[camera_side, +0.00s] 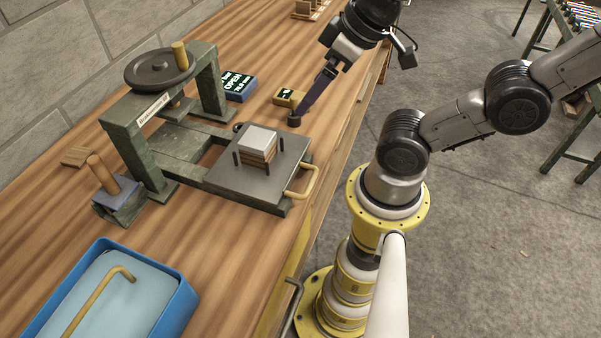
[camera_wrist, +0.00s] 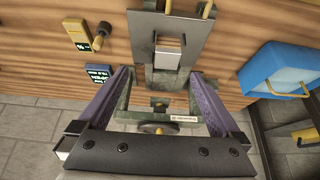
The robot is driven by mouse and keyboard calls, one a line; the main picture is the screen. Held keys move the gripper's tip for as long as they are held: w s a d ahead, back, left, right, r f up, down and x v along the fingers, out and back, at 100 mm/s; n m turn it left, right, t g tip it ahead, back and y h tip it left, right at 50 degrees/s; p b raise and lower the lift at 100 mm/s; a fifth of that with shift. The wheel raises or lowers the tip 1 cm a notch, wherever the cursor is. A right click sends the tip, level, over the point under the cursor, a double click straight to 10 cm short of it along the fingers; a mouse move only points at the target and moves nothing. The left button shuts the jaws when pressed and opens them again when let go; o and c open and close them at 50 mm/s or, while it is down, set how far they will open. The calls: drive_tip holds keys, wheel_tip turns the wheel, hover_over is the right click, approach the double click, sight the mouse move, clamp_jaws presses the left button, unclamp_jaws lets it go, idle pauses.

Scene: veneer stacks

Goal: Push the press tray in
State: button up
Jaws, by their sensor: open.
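The press (camera_side: 200,110) has a green frame and a dark handwheel (camera_side: 160,68) on top. Its flat grey press tray (camera_side: 225,177) is out of the frame, towards the table's front edge, with a yellow handle (camera_side: 304,184) on its outer side. A veneer stack (camera_side: 258,143) with a light top sits between dark pins on the tray. My gripper (camera_side: 296,116) is beyond the tray in the side view, apart from it. In the wrist view its two purple fingers are wide apart with nothing between them, and the tray (camera_wrist: 151,38) shows past the fingertips.
A blue box (camera_side: 240,87) reading OPEN and a small yellow box (camera_side: 289,97) stand behind the tray, near my gripper. A blue bin (camera_side: 186,300) with a yellow hooked rod lies at the lower left. The wooden table (camera_side: 225,235) is bare between bin and tray.

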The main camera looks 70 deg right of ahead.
drive_tip(key=shift+c, duration=0.2)
drive_tip(key=shift+c, duration=1.1)
drive_tip(key=shift+n, duration=0.4)
drive_tip(key=shift+c, duration=1.3)
drive_tip(key=shift+s+n, duration=0.2)
drive_tip(key=shift+n, duration=0.4)
drive_tip(key=shift+c, duration=1.2)
drive_tip(key=shift+s+f+n+g, duration=0.1)
drive_tip(key=shift+s+n+g, duration=0.1)
drive_tip(key=shift+n, duration=0.3)
drive_tip(key=shift+s+f+n+g, duration=0.1)
drive_tip(key=shift+n+g, duration=0.1)
drive_tip(key=shift+n, duration=0.3)
drive_tip(key=shift+c, duration=0.6)
drive_tip(key=n+g, duration=0.3)
drive_tip(key=n, duration=1.1)
hover_over(312, 181)
drive_tip(key=s, duration=0.3)
wheel_tip(312, 181, down, 3)
drive_tip(key=w+f, duration=0.1)
drive_tip(key=f, duration=0.8)
drive_tip(key=w+f, duration=0.1)
drive_tip(key=f, duration=0.3)
drive_tip(key=shift+w+f, duration=0.2)
drive_tip(key=shift+w, duration=0.15)
